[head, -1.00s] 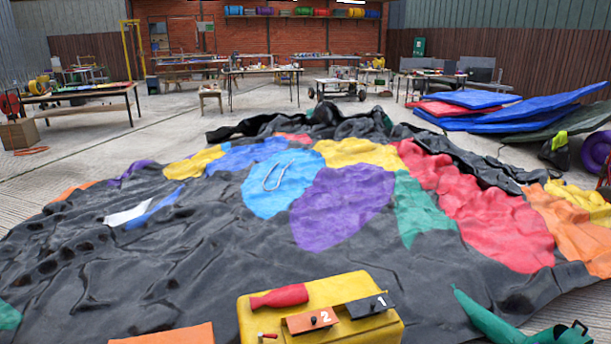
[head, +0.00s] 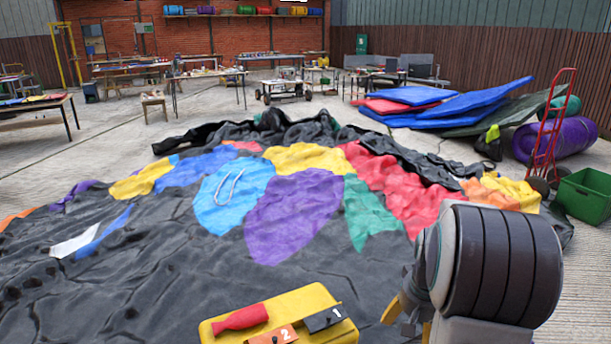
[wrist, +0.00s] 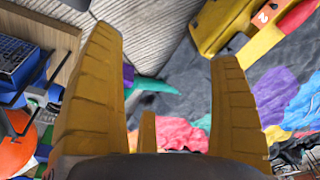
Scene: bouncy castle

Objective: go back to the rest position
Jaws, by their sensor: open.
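The rest of the gripper is hidden behind my arm there.
A yellow case (head: 215,328) with a red object (head: 241,317) and tags marked 1 and 2 lies left of my arm. The deflated patchwork castle (head: 130,280) covers the floor ahead. A red hand truck (head: 550,125) and green crate (head: 585,195) stand at right.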

